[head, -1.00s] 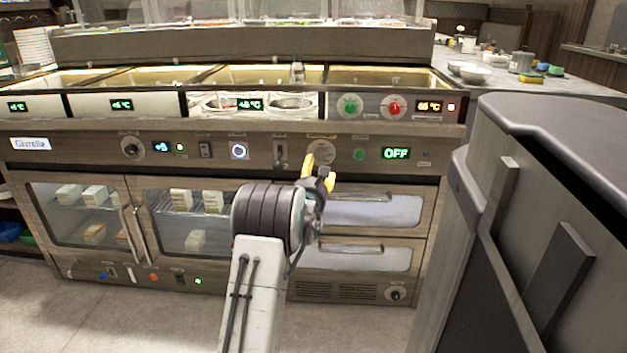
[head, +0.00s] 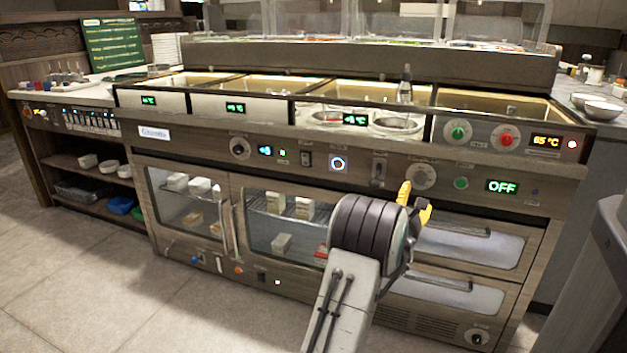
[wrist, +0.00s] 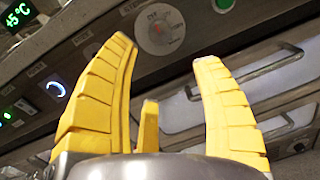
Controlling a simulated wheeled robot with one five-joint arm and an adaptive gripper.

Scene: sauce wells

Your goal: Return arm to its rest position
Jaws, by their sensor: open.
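My gripper (head: 414,203) is in front of the counter's control panel, right of centre in the head view. In the wrist view its yellow fingers (wrist: 165,85) stand wide apart with nothing between them. Behind them in that view are a round dial (wrist: 160,30) and drawer fronts. My arm reaches up from the bottom of the head view, and its dark rounded joint hides part of the counter's lower front. I cannot tell how far the fingertips are from the panel.
The sauce-well counter (head: 340,165) spans the view, with glass-door cabinets and drawers (head: 470,245) below. A bottle (head: 405,85) stands at the wells. A grey unit (head: 600,280) rises at the right edge. Open shelves (head: 95,170) stand at the left. The floor at lower left is clear.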

